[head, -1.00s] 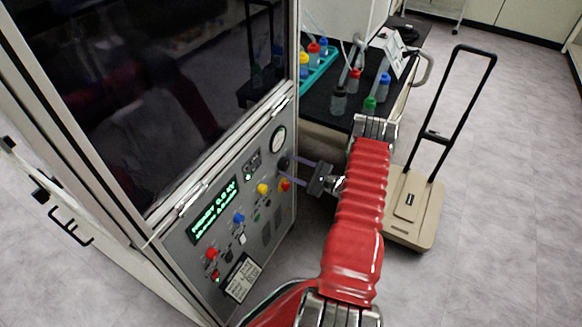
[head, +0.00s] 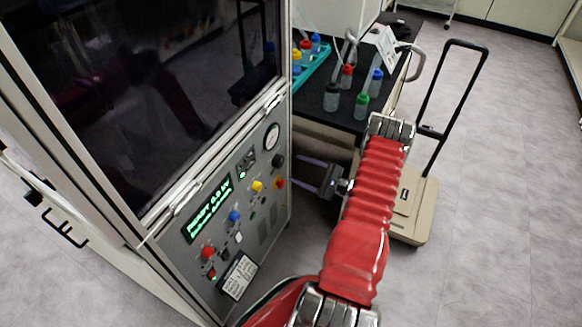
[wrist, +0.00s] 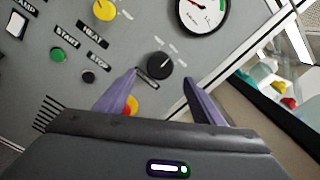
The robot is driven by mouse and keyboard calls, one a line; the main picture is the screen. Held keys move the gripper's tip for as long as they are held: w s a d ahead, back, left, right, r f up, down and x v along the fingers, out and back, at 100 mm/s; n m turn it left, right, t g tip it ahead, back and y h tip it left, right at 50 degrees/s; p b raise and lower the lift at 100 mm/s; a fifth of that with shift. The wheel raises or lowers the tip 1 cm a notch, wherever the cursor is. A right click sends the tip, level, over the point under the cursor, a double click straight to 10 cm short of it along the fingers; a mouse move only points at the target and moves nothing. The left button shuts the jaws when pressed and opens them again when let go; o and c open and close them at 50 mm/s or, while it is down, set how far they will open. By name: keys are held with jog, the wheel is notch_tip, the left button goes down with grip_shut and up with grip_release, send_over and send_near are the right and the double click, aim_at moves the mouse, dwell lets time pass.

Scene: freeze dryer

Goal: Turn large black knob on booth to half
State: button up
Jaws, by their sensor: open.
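The large black knob (head: 278,161) is on the booth's grey control panel (head: 187,262), below the round gauge (head: 271,137). In the wrist view the knob (wrist: 159,66) lies beyond and between the open finger tips, with a pale pointer line on its face and small printed marks around it. My gripper (head: 301,166) is open and empty, facing the panel from the right. In the wrist view my gripper (wrist: 161,77) shows two purple fingers spread apart. The knob appears clear of both fingers. The left finger partly hides a red and yellow knob (wrist: 131,105).
Yellow (head: 257,186), blue (head: 234,216) and red (head: 208,253) knobs share the panel, with a green display. Bottles with coloured caps stand on a black bench (head: 312,107) behind. A beige cart (head: 425,215) stands right of my arm.

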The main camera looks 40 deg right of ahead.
jog(key=v, duration=0.7)
dwell(0.5)
